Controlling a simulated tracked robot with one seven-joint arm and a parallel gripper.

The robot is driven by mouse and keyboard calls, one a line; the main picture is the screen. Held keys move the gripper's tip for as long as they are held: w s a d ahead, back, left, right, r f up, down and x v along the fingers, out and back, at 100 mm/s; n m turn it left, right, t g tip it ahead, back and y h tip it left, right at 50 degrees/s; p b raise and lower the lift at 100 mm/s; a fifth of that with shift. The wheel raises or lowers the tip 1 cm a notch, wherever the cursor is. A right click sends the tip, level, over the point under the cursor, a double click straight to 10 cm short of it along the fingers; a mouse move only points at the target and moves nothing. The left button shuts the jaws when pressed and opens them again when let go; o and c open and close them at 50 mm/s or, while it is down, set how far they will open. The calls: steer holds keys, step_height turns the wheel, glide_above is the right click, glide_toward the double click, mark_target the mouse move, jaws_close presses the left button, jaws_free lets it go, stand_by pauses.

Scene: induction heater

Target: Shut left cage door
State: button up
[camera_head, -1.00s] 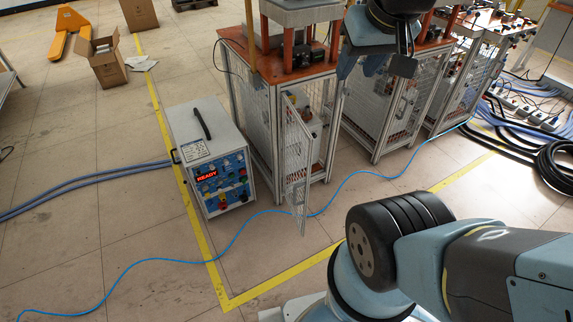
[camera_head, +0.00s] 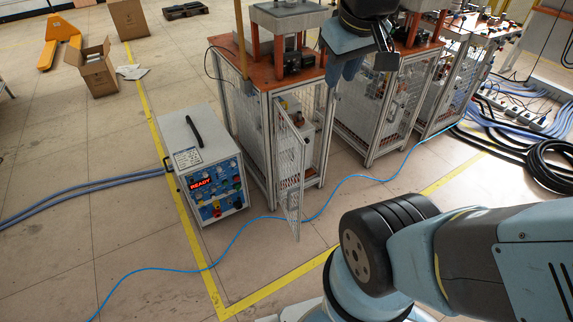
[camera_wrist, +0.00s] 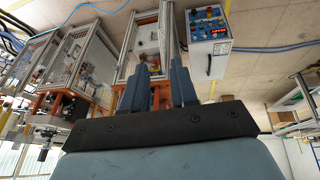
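The left cage (camera_head: 262,125) is a metal-framed mesh box with an orange top. Its mesh door (camera_head: 291,180) stands open, swung out toward the camera from the front of the cage. My gripper (camera_head: 354,70) hangs near the upper right front corner of this cage, apart from the door in the head view. In the wrist view my gripper (camera_wrist: 161,78) shows two blue fingers spread apart with nothing between them. The left cage (camera_wrist: 148,42) appears upside down beyond the fingertips. The door is hard to make out there.
A control box (camera_head: 205,165) with a READY display stands left of the cage. Other mesh cages (camera_head: 375,105) stand to the right, close to my gripper. A blue cable (camera_head: 255,222) crosses the floor in front of the door. Black cables (camera_head: 545,165) lie at far right.

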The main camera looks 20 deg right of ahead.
steer(key=w+f+n+g, duration=0.1)
steer(key=w+f+n, duration=0.1)
steer(key=w+n, duration=0.1)
steer(key=w+a+f+n+g+h, duration=0.1)
steer(key=w+f+n, duration=0.2)
steer(key=w+f+n+g+h, duration=0.1)
steer(key=w+f+n, duration=0.1)
steer(key=w+n, duration=0.1)
steer(key=shift+w+a+f, duration=0.2)
steer(key=shift+w, duration=0.1)
jaws_close()
steer(key=w+a+f+n+g+h, duration=0.1)
steer(key=w+a+f+n+h, duration=0.1)
steer(key=w+f+n, duration=0.35)
steer(key=w+a+f+n+h, duration=0.1)
steer(key=w+a+f+n, duration=0.15)
steer(key=f+n, duration=0.5)
steer(key=w+a+f+n+g+h, duration=0.1)
steer(key=w+a+f+n+h, duration=0.2)
steer(key=f, duration=0.6)
steer(key=n+t, duration=0.1)
steer(key=n, duration=0.9)
glide_toward(301, 174)
step_height(301, 174, down, 5)
steer(key=shift+d+r+h, duration=0.2)
steer(key=shift+d+h, duration=0.2)
steer(key=shift+d, duration=1.5)
